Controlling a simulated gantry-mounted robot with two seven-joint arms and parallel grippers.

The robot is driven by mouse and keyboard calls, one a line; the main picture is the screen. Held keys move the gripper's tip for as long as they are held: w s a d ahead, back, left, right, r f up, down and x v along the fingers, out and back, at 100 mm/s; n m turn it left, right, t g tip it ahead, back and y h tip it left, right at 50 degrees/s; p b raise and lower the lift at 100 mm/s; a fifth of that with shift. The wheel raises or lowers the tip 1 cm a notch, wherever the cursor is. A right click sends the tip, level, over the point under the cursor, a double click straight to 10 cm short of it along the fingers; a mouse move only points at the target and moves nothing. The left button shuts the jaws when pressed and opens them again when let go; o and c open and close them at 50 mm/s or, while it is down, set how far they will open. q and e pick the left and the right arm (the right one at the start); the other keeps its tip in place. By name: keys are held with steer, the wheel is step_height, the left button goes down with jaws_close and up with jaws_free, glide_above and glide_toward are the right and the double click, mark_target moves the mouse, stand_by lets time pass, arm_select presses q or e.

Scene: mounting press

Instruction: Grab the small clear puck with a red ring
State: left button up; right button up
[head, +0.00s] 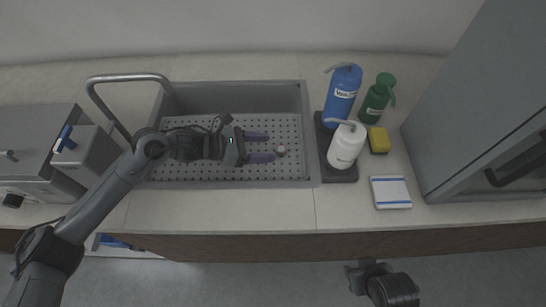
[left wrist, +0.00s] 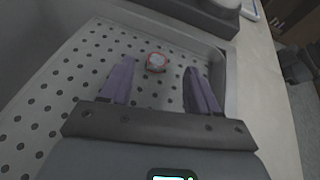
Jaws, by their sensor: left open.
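The small clear puck with a red ring (head: 281,150) lies on the perforated floor of the grey sink (head: 309,150), toward its right end. In the left wrist view the puck (left wrist: 156,62) shows ahead of the fingers, between their lines and a little beyond the tips. My left gripper (head: 268,146) is open and empty inside the sink, with its purple fingers pointing right toward the puck. The fingers also show in the left wrist view (left wrist: 160,72). Part of my right arm shows at the bottom edge of the head view, but its fingers cannot be made out.
A dark tray (head: 340,174) right of the sink holds a blue bottle (head: 341,97) and a white bottle (head: 346,146). A curved faucet (head: 125,78) arches at the sink's left; the press (head: 40,150) is farther left.

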mark_target(281, 149)
arm_select(q)
steer(key=shift+w+a+f+m, duration=0.15)
steer(key=shift+f+m, duration=0.1)
steer(key=shift+m, duration=0.05)
steer(key=shift+f, duration=0.1)
steer(key=shift+b+x, duration=0.55)
steer(key=shift+x, duration=1.8)
jaws_close()
